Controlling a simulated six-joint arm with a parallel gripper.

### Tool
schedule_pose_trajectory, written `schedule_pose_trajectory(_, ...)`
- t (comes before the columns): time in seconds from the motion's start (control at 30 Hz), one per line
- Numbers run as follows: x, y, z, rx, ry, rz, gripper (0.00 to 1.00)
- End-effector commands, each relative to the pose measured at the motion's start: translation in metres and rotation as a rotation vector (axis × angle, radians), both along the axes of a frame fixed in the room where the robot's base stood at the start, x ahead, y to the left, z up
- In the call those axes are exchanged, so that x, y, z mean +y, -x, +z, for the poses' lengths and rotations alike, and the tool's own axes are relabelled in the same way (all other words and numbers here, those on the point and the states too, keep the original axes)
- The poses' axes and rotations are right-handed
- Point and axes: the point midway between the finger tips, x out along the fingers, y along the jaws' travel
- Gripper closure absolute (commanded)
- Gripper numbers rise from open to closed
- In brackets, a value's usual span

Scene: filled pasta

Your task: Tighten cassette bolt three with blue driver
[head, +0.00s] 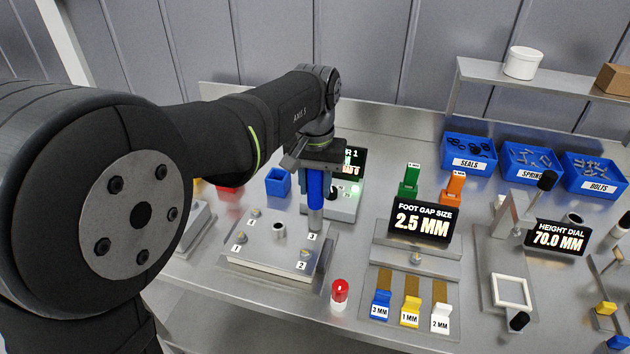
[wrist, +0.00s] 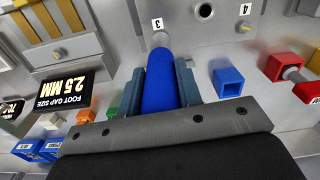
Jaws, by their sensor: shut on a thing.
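My gripper (head: 318,183) is shut on the blue driver (head: 316,190), which hangs upright with its grey lower end pointing down. In the wrist view the blue handle (wrist: 160,80) lies between both fingers. The steel cassette (head: 270,245) has corner bolts numbered 1 to 4 and a round hole in the middle. The driver's lower end is at the corner by label 3 (head: 312,237); it hides bolt three, so I cannot tell whether the tip touches it. Bolt two (head: 304,254) and bolt four (head: 254,213) show in the head view.
A blue square holder (head: 278,182) stands behind the cassette. A control box with a display (head: 346,205) is close behind the driver. A red-capped bottle (head: 340,292) stands at front right. The foot gap display (head: 422,222) reads 2.5 MM. Blue bins (head: 468,158) line the back right.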

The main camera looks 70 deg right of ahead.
Motion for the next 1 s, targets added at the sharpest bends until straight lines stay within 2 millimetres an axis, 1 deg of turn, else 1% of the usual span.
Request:
schedule_pose_trajectory(0.33, -0.0003, 0.0000, -0.0049, 0.000, 0.002, 0.000, 0.97)
schedule_pose_trajectory(1.0, -0.0003, 0.0000, -0.0061, 0.000, 0.002, 0.000, 0.97)
